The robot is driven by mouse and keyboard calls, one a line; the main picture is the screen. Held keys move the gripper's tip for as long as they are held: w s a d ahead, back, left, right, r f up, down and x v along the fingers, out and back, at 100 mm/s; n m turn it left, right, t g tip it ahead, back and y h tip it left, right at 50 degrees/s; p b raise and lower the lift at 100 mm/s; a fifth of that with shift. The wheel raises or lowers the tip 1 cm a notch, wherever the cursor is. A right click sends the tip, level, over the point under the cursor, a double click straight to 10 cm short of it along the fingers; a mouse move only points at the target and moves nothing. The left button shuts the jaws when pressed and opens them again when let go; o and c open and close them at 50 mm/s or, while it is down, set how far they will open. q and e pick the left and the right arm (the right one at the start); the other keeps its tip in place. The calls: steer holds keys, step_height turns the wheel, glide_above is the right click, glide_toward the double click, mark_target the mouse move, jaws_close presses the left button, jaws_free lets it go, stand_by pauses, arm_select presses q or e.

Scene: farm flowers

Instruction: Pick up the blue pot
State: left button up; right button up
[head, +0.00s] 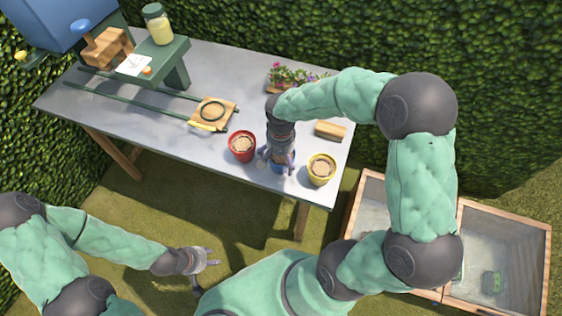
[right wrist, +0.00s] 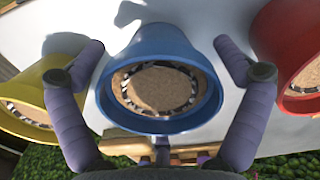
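The blue pot (right wrist: 160,52), filled with brown soil, sits upright on the grey table, between the red pot and the yellow pot. In the head view only a bit of the blue pot (head: 284,166) shows, the rest hidden by my right gripper (head: 277,164). In the right wrist view my right gripper (right wrist: 161,58) is open, with one finger on each side of the blue pot and a visible gap on both sides. My left gripper (head: 212,257) is open and empty, in front of the table and below its top.
The red pot (head: 242,147) and yellow pot (head: 320,170) stand close on either side. Behind are a wooden block (head: 330,130), a flower tray (head: 290,77) and a wooden board (head: 213,111). A wood-framed box (head: 499,205) stands at the right.

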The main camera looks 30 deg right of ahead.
steer(key=c, duration=1)
steer(key=shift+r, duration=0.15)
